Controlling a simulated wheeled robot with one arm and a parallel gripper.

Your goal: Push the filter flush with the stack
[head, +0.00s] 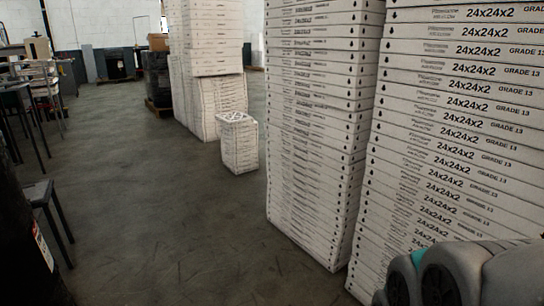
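A tall stack of white boxed filters (445,150) marked 24x24x2 and GRADE 13 fills the right side of the head view. A second tall stack (312,130) of thin white boxes stands just left of it. I cannot make out one filter that clearly sticks out from either stack. Grey rounded links of my arm, with a teal band, show at the bottom right in front of the nearer stack. My gripper itself is not in view.
A small white box stack (239,145) stands on the floor mid-view, before larger white stacks (208,70). Dark stools or tables (45,200) line the left edge. The grey concrete floor (160,220) between is clear.

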